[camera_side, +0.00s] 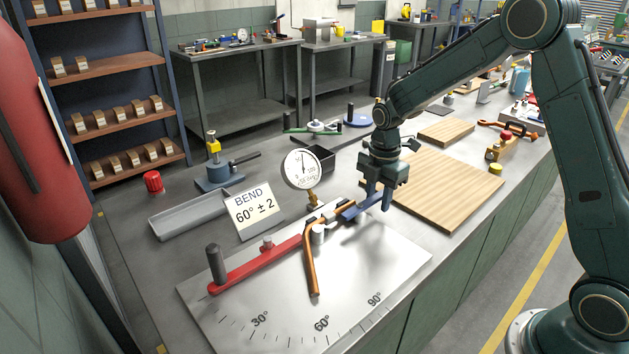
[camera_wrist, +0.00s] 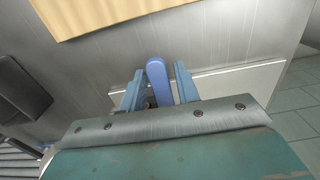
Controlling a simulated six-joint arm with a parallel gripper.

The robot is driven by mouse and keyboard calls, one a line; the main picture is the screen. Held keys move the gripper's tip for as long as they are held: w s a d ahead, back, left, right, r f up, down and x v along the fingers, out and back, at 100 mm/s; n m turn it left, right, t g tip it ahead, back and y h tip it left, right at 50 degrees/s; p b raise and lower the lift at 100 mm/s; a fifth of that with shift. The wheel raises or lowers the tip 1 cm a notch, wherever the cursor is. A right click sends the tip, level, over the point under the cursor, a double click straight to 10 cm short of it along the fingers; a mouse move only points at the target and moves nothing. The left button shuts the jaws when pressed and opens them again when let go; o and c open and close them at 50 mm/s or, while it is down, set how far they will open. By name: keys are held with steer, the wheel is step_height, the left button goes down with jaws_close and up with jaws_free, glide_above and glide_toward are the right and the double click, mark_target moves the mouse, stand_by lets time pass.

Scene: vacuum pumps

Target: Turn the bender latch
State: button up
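The bender latch is a blue lever (camera_side: 352,211) on the bender at the right end of the copper-coloured tube (camera_side: 310,262). My gripper (camera_side: 377,197) points down over the latch's right end in the side view. In the wrist view the blue latch (camera_wrist: 158,82) stands between the two fingers of my gripper (camera_wrist: 158,88). A narrow gap shows on each side of it, so the fingers look open around it and not closed on it. The latch's right end is partly hidden by the gripper in the side view.
The red bender arm (camera_side: 262,266) with a black handle lies left on the angle-marked plate (camera_side: 385,268). A dial gauge (camera_side: 301,170) and a "BEND 60° ± 2" sign (camera_side: 254,209) stand behind. A wooden board (camera_side: 445,190) lies right of my gripper.

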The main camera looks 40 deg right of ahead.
steer(key=shift+o, duration=0.6)
steer(key=shift+s, duration=0.1)
steer(key=shift+r, duration=0.25)
steer(key=shift+r, duration=0.35)
steer(key=shift+r, duration=0.45)
steer(key=shift+r, duration=2.9)
